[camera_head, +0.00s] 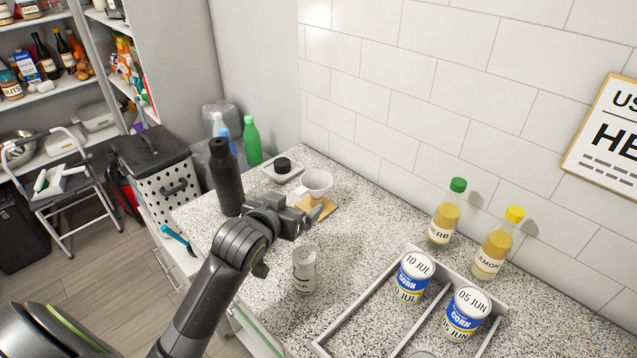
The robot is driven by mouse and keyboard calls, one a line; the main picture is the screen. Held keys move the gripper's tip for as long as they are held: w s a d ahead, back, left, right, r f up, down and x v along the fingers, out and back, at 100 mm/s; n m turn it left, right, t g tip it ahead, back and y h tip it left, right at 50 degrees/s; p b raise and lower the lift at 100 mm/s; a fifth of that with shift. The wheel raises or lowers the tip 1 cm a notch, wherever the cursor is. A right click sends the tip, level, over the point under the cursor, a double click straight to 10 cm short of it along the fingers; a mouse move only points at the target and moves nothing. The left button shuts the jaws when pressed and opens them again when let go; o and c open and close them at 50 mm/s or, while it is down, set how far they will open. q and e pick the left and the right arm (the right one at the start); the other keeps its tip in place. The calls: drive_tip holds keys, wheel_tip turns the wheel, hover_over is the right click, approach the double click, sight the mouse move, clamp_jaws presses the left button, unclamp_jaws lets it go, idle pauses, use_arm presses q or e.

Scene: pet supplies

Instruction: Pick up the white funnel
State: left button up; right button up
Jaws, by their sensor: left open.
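The white funnel (317,182) is at the back of the speckled counter, by a small wooden board (318,206). Whether it rests on the board or stands just behind it is hard to tell. My left gripper (311,217) is open and empty, reaching in from the left. Its fingers are just in front of the funnel and board, and seem apart from the funnel. The gripper covers part of the board. My right gripper is not in view.
A dark bottle (226,178) stands left of my gripper. A white dish with a black item (283,165) is behind. A shaker (304,270) stands in front. A grey tray (370,312) holds corn cans (412,278). Two yellow bottles (444,214) stand by the tiled wall.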

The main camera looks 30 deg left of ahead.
use_arm(q)
drive_tip(key=x, duration=0.4)
drive_tip(key=p, duration=0.1)
approach(320, 181)
drive_tip(key=shift+p+x, duration=0.75)
drive_tip(key=shift+x, duration=1.7)
drive_tip(key=shift+w+f, duration=0.15)
drive_tip(key=shift+w, duration=0.25)
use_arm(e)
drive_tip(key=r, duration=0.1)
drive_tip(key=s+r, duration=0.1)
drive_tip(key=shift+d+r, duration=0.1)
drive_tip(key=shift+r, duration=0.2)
use_arm(q)
drive_tip(key=shift+c, duration=0.2)
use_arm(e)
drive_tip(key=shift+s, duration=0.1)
use_arm(q)
drive_tip(key=c, duration=1)
